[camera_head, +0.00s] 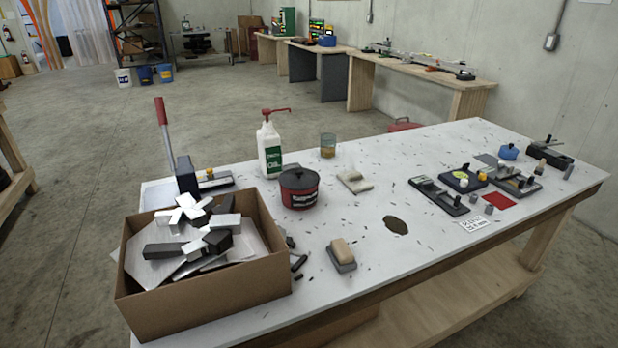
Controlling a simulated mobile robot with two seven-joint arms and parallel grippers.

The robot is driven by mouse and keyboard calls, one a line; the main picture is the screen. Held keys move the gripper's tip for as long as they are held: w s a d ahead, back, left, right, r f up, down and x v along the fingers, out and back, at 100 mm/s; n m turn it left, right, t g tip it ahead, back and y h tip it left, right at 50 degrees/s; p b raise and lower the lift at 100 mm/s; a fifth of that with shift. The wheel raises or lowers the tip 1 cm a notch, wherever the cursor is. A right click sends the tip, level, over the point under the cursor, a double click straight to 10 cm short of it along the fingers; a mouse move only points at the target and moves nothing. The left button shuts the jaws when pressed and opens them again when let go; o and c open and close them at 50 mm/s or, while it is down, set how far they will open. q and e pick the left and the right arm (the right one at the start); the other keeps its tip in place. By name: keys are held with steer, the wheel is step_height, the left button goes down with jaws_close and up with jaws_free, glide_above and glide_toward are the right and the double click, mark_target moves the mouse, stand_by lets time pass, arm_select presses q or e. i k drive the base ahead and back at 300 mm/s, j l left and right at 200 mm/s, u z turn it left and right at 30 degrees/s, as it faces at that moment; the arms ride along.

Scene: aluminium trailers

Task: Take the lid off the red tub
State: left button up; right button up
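The red tub (300,196) stands upright on the white workbench, just right of the cardboard box. Its dark lid (299,179) with a small knob sits on top of it. Neither of my grippers shows in the head view.
A cardboard box (205,303) full of metal offcuts stands at the bench's near left. A brush-like block (342,254) lies in front. Tools lie at right on the workbench (440,150).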

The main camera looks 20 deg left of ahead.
mark_target(299, 179)
steer(key=i+l+u, duration=0.1)
steer(key=l, duration=0.45)
steer(key=i+l+u, duration=0.1)
steer(key=l, duration=0.5)
steer(key=i+l+u, duration=0.15)
steer(key=l, duration=0.45)
